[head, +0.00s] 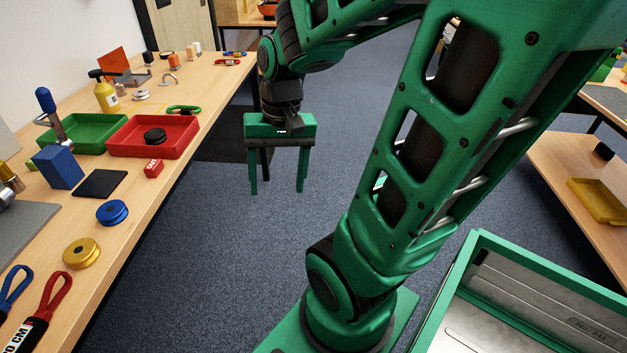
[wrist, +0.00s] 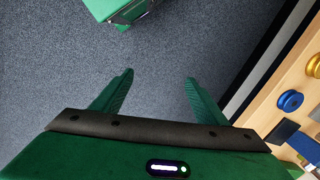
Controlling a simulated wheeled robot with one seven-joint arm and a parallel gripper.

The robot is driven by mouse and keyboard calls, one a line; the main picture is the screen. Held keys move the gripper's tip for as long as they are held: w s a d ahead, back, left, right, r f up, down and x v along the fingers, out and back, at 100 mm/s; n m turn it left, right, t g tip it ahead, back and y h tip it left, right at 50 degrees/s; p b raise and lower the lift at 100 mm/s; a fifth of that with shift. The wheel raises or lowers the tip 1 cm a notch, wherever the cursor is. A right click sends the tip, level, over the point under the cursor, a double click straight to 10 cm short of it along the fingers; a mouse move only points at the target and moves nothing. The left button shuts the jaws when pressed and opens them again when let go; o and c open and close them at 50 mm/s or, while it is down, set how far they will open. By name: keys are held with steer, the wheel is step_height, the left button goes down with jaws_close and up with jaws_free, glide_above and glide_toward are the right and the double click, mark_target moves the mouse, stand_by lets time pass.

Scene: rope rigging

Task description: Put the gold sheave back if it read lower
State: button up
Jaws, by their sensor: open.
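The gold sheave (head: 82,253) lies flat on the workbench at the left, nearer to me than the blue sheave (head: 112,212). In the wrist view the gold sheave (wrist: 314,66) is cut by the right edge, with the blue sheave (wrist: 290,101) beside it. My gripper (head: 276,190) is open and empty, pointing down over the floor to the right of the bench. Its two green fingers (wrist: 158,88) are spread apart in the wrist view, with only carpet between them. No scale reading is legible in these frames.
Rope loops (head: 52,300) lie at the near end. Open carpet (head: 235,260) lies between bench and arm.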

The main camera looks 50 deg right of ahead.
steer(key=s+d+r+n+h, duration=0.1)
steer(key=s+d, duration=0.2)
steer(key=s, duration=0.5)
steer(key=shift+d+r+g, duration=0.3)
steer(key=shift+w+f, duration=0.25)
steer(key=shift+w, duration=0.35)
